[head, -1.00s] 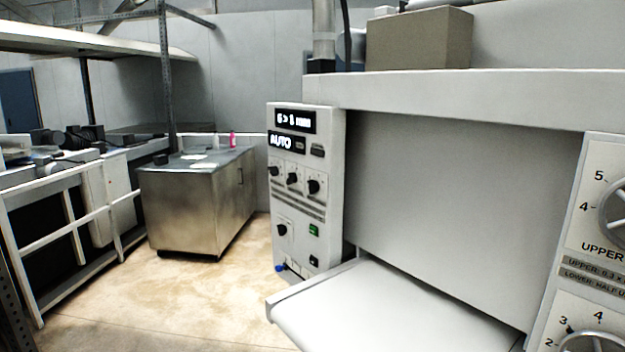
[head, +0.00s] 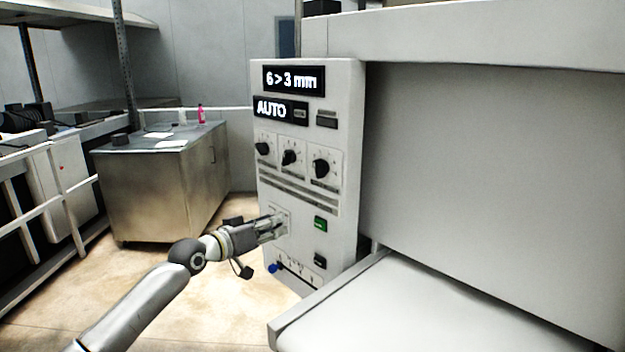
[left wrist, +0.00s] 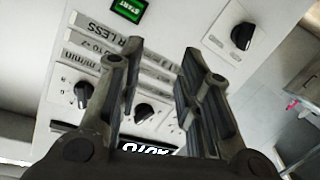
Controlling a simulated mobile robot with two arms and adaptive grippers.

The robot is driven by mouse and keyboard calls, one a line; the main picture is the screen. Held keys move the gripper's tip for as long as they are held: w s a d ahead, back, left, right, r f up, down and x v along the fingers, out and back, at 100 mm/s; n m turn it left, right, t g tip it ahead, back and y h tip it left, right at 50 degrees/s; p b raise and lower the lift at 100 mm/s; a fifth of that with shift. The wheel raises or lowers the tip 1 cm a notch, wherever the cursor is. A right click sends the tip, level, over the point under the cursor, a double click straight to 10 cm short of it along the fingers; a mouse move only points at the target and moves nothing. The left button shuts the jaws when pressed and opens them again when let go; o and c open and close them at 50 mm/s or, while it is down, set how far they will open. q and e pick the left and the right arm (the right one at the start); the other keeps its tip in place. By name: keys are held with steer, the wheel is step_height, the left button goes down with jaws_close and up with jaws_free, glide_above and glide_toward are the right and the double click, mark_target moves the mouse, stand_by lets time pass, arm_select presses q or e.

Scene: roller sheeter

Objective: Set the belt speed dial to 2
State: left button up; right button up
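The light grey control panel (head: 335,190) stands in the middle of the head view. It carries a row of three black dials: left (head: 263,149), middle (head: 290,158) and right (head: 321,168). Their labels are too small to tell which is belt speed. My left gripper (head: 277,226) is in front of the lower panel and hides the lower single dial there. In the left wrist view the panel appears upside down; my left gripper (left wrist: 160,52) is open with nothing between its fingers. The lower dial (left wrist: 240,36) shows beyond the right finger. My right gripper is out of view.
A green START button (head: 320,224), a black switch (head: 320,259) and a blue knob (head: 273,267) are near the gripper. The white belt table (head: 420,310) juts out at right. A steel cabinet (head: 160,195) stands at left, with open floor between.

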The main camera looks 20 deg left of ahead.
mark_target(316, 170)
arm_select(q)
steer(key=s+d+r+m+h, duration=0.1)
steer(key=s+d+r+h, duration=0.1)
steer(key=r, duration=0.5)
steer(key=s+d+r+m+h, duration=0.1)
steer(key=s+d+r, duration=0.1)
steer(key=r, duration=0.4)
steer(key=p+x, duration=0.1)
steer(key=x, duration=0.5)
steer(key=p+x, duration=0.1)
steer(key=x, duration=0.2)
steer(key=shift+w+a+r+p, duration=0.2)
steer(key=shift+w+p, duration=0.05)
steer(key=shift+p, duration=0.05)
steer(key=shift+w+d, duration=0.25)
steer(key=shift+w, duration=0.25)
steer(key=shift+w+f, duration=0.1)
steer(key=shift+w, duration=0.05)
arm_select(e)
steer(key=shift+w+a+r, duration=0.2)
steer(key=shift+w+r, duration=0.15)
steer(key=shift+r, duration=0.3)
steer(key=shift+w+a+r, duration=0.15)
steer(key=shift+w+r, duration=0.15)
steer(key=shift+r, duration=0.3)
arm_select(q)
jaws_close()
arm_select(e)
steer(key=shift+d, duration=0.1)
